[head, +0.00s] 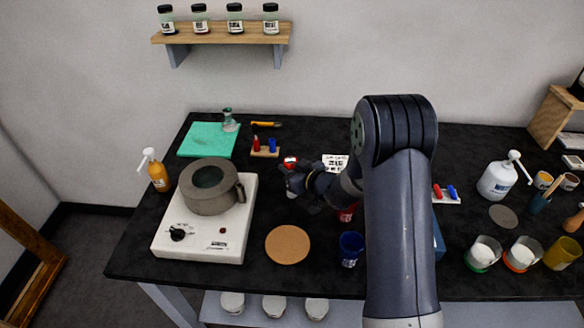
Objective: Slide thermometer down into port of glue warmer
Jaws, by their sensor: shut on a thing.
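The glue warmer (201,228) is a white box with a black knob at the left of the bench. A grey round pot (212,199) sits on it, with a handle-like lug on its right side. I cannot make out the port at this size. My gripper (291,173) is to the right of the warmer and apart from it. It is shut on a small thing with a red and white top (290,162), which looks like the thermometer. Its lower part is hidden by the gripper or too small to see.
An orange pump bottle (157,172) stands left of the warmer. A cork disc (288,244) and a blue cup (350,248) lie in front of my gripper. A small rack (265,154) with red and blue items and a green mat (208,139) are behind.

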